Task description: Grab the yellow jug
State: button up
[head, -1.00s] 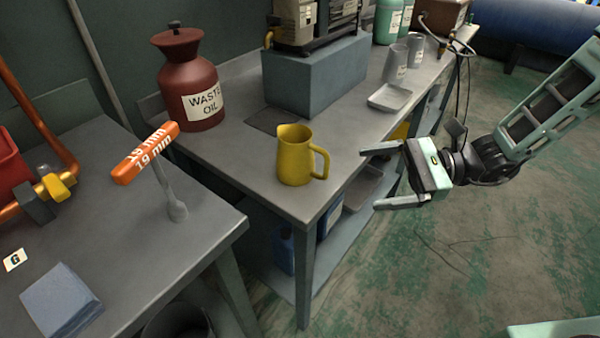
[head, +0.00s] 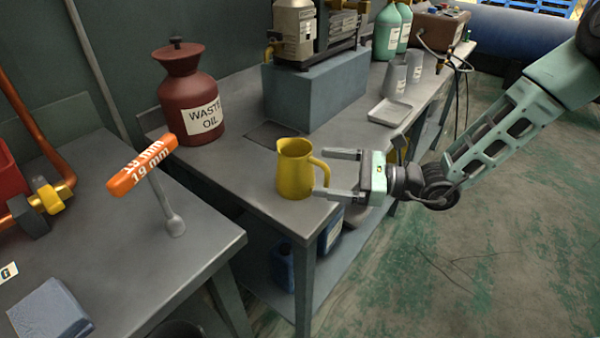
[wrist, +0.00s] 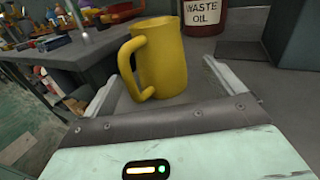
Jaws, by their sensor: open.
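The yellow jug (head: 294,170) stands upright near the front corner of the grey workbench, with its handle toward my gripper (head: 337,174). My gripper is open and empty, just right of the jug, its fingers pointing left. In the head view the nearer fingertip overlaps the lower handle; I cannot tell if they touch. In the wrist view the jug (wrist: 163,62) is ahead between the two fingers, with its handle at the left. The jug's far side is hidden.
A red waste oil can (head: 190,100) stands behind the jug to the left. A grey block (head: 315,85) with a machine, a shallow tray (head: 390,110) and grey cups (head: 395,77) stand farther back. An orange-handled 19 mm tool (head: 143,167) rises from the left bench.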

aim_at(305, 168)
jog(key=shift+x, duration=2.7)
jog(key=shift+r, duration=0.15)
jog(key=c, duration=1.1)
